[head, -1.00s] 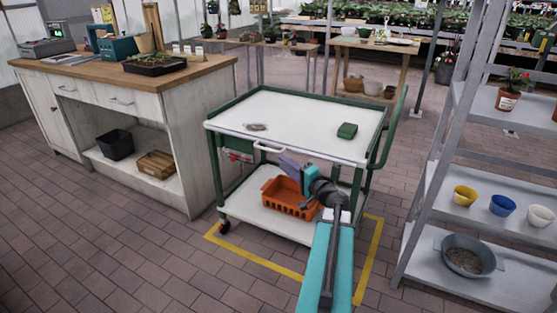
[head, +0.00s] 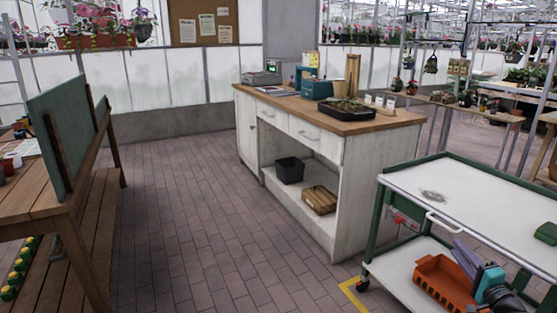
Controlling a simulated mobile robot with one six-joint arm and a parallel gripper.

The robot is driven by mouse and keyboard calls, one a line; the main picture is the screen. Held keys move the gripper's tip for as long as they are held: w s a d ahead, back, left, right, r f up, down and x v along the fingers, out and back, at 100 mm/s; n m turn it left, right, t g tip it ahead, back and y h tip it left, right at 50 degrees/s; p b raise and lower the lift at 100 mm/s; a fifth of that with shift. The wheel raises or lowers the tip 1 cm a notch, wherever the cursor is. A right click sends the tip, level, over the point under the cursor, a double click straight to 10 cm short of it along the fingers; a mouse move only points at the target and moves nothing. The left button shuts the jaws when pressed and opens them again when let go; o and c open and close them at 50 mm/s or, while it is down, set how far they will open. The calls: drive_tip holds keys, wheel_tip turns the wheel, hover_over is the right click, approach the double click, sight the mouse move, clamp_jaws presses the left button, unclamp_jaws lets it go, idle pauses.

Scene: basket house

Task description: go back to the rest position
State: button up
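My gripper (head: 464,254) shows at the lower right of the head view, with purple-grey fingers and a teal body behind them. In the picture it overlaps the orange basket (head: 436,284) on the lower shelf of the cart (head: 470,198). It is seen from behind and small, so I cannot tell whether its fingers are open or shut. I see nothing clearly held in it. The rest of my arm is cut off by the lower right of the frame.
A white counter (head: 337,190) with a wooden top stands in the middle, holding a plant tray (head: 345,111). A wooden bench (head: 50,210) with a green board (head: 62,130) is at the left. The brick floor (head: 190,220) between them is clear.

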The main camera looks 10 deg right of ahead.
drive_tip(key=w+a+f+n+g+y+p, duration=0.1)
drive_tip(key=w+a+f+n+y+p, duration=0.15)
drive_tip(key=w+a, duration=0.65)
drive_tip(key=w+a+f+n+g+y+p, duration=0.1)
drive_tip(key=w+a+f+y+p, duration=0.25)
drive_tip(key=a, duration=0.95)
drive_tip(key=a+f+n+g+y+p, duration=0.25)
drive_tip(key=a+f, duration=0.25)
drive_tip(key=a, duration=0.8)
drive_tip(key=a+f+n+g+y+p, duration=0.25)
drive_tip(key=a+f+g, duration=0.2)
drive_tip(key=a, duration=0.75)
drive_tip(key=s+a+f+n+g+p, duration=0.25)
drive_tip(key=s+a+f+g, duration=0.3)
drive_tip(key=s+a, duration=0.35)
drive_tip(key=s+a+f+n+g+p, duration=0.2)
drive_tip(key=s+a+f+n+g, duration=0.15)
drive_tip(key=s+a+f, duration=0.55)
drive_tip(key=s+d+f+n+g+h+p, duration=0.2)
drive_tip(key=s+g+h, duration=0.2)
drive_tip(key=s, duration=0.7)
drive_tip(key=s+d+g+h, duration=0.1)
drive_tip(key=s+d+h, duration=0.1)
drive_tip(key=d, duration=0.3)
drive_tip(key=s+d+n+g+h, duration=0.1)
drive_tip(key=s+d+h, duration=0.1)
drive_tip(key=d, duration=0.3)
drive_tip(key=shift+s+f+h, duration=0.4)
drive_tip(key=shift+s, duration=0.4)
